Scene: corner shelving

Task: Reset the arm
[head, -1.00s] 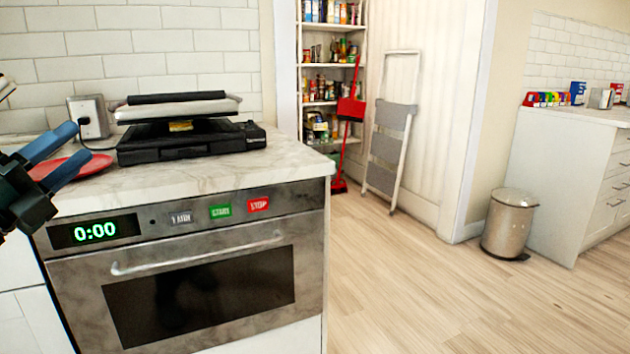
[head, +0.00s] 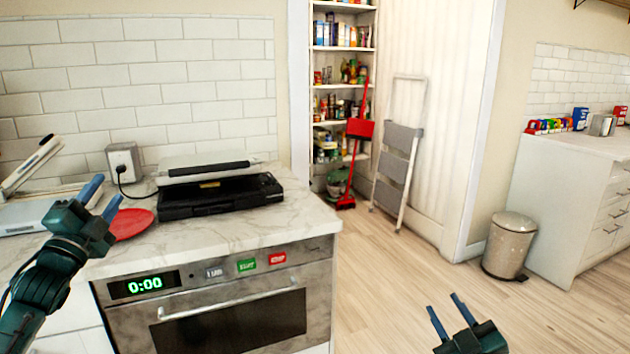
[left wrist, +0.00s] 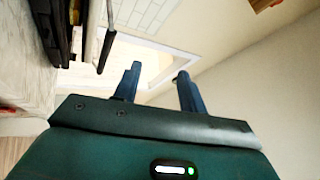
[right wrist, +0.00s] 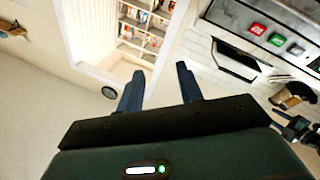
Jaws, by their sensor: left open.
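My left gripper (head: 105,193) is at the left of the head view, in front of the counter near a red plate. Its blue fingers are apart with nothing between them, as the left wrist view (left wrist: 158,74) also shows. My right gripper (head: 446,305) is at the bottom of the head view, over the wood floor and right of the oven. Its fingers are apart and empty, as the right wrist view (right wrist: 160,74) also shows.
The marble counter (head: 240,232) holds a black panini press (head: 222,199) and the red plate (head: 130,223). Below is an oven (head: 225,325) reading 0:00. A trash can (head: 509,247), stepladder (head: 398,160) and red broom (head: 358,130) stand beyond open floor.

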